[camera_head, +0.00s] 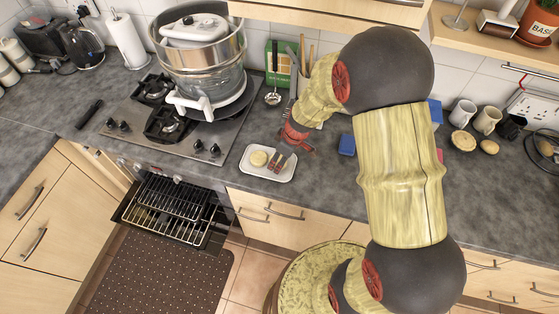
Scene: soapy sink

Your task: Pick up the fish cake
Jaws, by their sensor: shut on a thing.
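A white tray (267,164) lies on the counter right of the stove, near the front edge. On it lie a round pale yellow piece (258,158) and small dark, reddish and yellowish pieces (278,163). I cannot tell for certain which one is the fish cake. My gripper (291,142), red, is low over the counter at the tray's back right edge. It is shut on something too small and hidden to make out. My forearm comes in from above right and hides part of the counter.
Utensils and a green box (281,62) stand behind my gripper. A blue sponge (347,145) lies to its right. The oven (175,208) is open below. Mugs (462,113) stand far right.

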